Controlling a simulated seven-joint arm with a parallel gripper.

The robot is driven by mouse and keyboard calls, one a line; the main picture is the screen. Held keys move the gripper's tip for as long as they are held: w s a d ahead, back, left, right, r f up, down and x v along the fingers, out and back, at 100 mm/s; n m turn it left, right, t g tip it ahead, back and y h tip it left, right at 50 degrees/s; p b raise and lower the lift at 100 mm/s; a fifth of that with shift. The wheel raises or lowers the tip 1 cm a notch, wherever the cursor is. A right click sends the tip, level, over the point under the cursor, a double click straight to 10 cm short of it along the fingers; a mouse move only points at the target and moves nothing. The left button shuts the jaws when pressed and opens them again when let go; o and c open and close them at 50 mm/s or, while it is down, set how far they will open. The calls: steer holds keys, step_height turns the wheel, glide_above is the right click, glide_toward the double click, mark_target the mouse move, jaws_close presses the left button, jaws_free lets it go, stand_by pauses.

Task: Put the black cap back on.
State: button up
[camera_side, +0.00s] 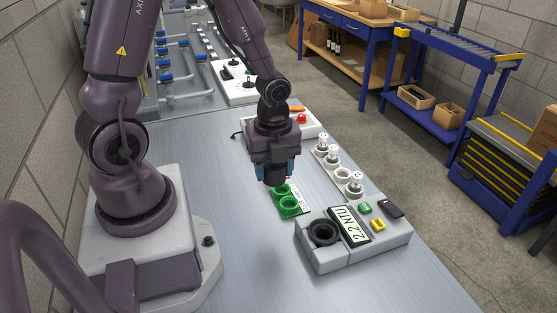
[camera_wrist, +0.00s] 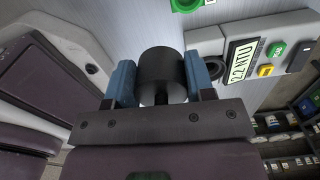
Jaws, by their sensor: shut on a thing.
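My gripper (camera_side: 277,180) has blue fingers and is shut on the black cap (camera_wrist: 161,72), a short dark cylinder that shows between both fingers (camera_wrist: 160,82) in the wrist view. In the side view the cap is hard to tell from the dark gripper. The gripper is above the bench, left of and behind the grey meter (camera_side: 360,245). The meter reads 2.2 NTU and has a dark round well (camera_side: 322,233) at its left end, with no cap on it. The well also shows just right of the cap in the wrist view (camera_wrist: 215,69).
A green holder (camera_side: 291,207) with round openings lies near and below my gripper. A white rack (camera_side: 343,175) with white-topped vials stands behind the meter. A box with a red button (camera_side: 302,119) is farther back. The bench front (camera_side: 250,285) is clear.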

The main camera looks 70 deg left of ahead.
mark_target(326, 220)
steer(key=w+d+f+m, duration=0.3)
steer(key=w+d+m, duration=0.2)
steer(key=d, duration=0.5)
steer(key=shift+w+d, duration=0.25)
steer(key=shift+w, duration=0.8)
steer(key=shift+f, duration=2.3)
stand_by(1.6)
steer(key=o, duration=0.8)
steer(key=shift+w, duration=0.1)
steer(key=shift+o, duration=0.2)
steer(key=shift+c, duration=1.2)
